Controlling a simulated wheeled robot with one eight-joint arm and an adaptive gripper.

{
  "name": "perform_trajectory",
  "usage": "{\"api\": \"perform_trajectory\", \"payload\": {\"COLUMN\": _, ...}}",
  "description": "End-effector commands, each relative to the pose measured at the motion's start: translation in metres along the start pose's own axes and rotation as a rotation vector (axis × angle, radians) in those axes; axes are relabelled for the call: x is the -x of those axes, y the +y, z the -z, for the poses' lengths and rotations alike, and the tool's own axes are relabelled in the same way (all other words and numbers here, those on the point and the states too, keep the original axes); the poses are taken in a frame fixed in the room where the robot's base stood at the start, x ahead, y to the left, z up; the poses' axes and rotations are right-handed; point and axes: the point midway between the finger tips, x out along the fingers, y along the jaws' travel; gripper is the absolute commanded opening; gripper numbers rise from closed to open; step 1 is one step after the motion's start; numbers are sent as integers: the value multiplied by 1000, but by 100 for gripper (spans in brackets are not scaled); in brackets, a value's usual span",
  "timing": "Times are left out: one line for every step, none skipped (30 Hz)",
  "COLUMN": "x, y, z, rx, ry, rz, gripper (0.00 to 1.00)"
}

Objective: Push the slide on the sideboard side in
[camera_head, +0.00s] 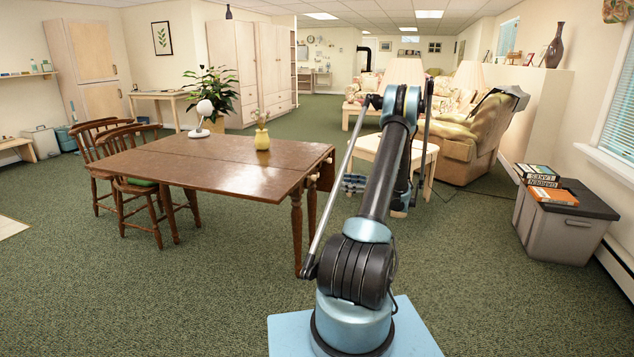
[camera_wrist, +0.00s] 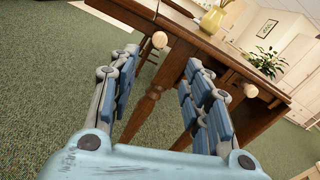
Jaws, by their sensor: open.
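The dark brown wooden table (camera_head: 215,165) has two slides with round pale knobs at its right end. In the wrist view one knob (camera_wrist: 159,39) sits between the fingertips in the picture. The other knob (camera_wrist: 250,90) is to the right of the right finger, on the side toward the plant. In the head view the knobs are small at the table end. I cannot tell how far each slide sticks out. My gripper (camera_wrist: 163,65) is open and empty, pointing at the table end; contact is not visible. In the head view my gripper (camera_head: 354,183) is partly hidden by my arm.
A yellow vase (camera_head: 262,138) and a white lamp (camera_head: 200,118) stand on the table. Wooden chairs (camera_head: 125,175) are at its left. A pale side table (camera_head: 428,160) and an armchair (camera_head: 475,145) stand behind my arm. Green carpet lies open in front.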

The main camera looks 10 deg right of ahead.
Motion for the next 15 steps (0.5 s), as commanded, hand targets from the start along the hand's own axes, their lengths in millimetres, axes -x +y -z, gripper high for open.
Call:
{"api": "perform_trajectory", "payload": {"x": -10, "y": 1, "z": 0, "rx": 0, "ry": -1, "rz": -3, "gripper": 44}}
{"api": "perform_trajectory", "payload": {"x": -16, "y": 1, "z": 0, "rx": 0, "ry": -1, "rz": -3, "gripper": 44}}
{"api": "perform_trajectory", "payload": {"x": -23, "y": 1, "z": 0, "rx": 0, "ry": -1, "rz": -3, "gripper": 44}}
{"api": "perform_trajectory", "payload": {"x": -28, "y": 1, "z": 0, "rx": 0, "ry": 0, "rz": -3, "gripper": 44}}
{"api": "perform_trajectory", "payload": {"x": -33, "y": 1, "z": 0, "rx": 0, "ry": 0, "rz": -3, "gripper": 44}}
{"api": "perform_trajectory", "payload": {"x": -41, "y": 1, "z": 0, "rx": 0, "ry": 0, "rz": -4, "gripper": 44}}
{"api": "perform_trajectory", "payload": {"x": -46, "y": 1, "z": 0, "rx": 0, "ry": 0, "rz": -3, "gripper": 44}}
{"api": "perform_trajectory", "payload": {"x": -51, "y": 1, "z": 0, "rx": 0, "ry": 0, "rz": -3, "gripper": 44}}
{"api": "perform_trajectory", "payload": {"x": -58, "y": 1, "z": 0, "rx": 0, "ry": 0, "rz": -3, "gripper": 44}}
{"api": "perform_trajectory", "payload": {"x": -64, "y": 1, "z": 0, "rx": 1, "ry": 0, "rz": -3, "gripper": 44}}
{"api": "perform_trajectory", "payload": {"x": -69, "y": 1, "z": 0, "rx": 1, "ry": 0, "rz": -3, "gripper": 44}}
{"api": "perform_trajectory", "payload": {"x": -76, "y": 1, "z": 0, "rx": 1, "ry": 0, "rz": -3, "gripper": 44}}
{"api": "perform_trajectory", "payload": {"x": -81, "y": 1, "z": 0, "rx": 1, "ry": 0, "rz": -3, "gripper": 44}}
{"api": "perform_trajectory", "payload": {"x": -87, "y": 1, "z": 0, "rx": 1, "ry": 0, "rz": -3, "gripper": 44}}
{"api": "perform_trajectory", "payload": {"x": -94, "y": 1, "z": 0, "rx": 1, "ry": 0, "rz": -3, "gripper": 44}}
